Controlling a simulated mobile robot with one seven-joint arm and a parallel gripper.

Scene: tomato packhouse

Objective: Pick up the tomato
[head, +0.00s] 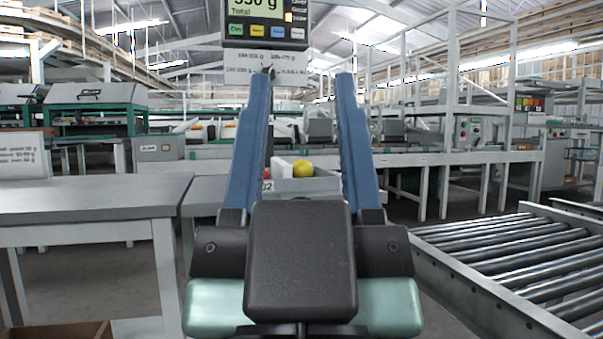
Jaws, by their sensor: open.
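My gripper (304,75) fills the middle of the head view, its two long blue fingers apart with nothing held between them. Beyond them, in the gap, a round yellow tomato (302,168) shows above the wall of a grey crate (310,185). A sliver of something red (267,173) shows in the same crate, mostly hidden behind the left finger. The lower part of the yellow tomato is hidden by the crate wall. The tomato is well ahead of my gripper and apart from it.
A grey table (90,197) stands at left, with a brown box (62,332) low in front. A roller conveyor (510,255) runs along the right. A scale display (267,20) hangs above the fingers. Sorting benches and metal frames (455,165) fill the background.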

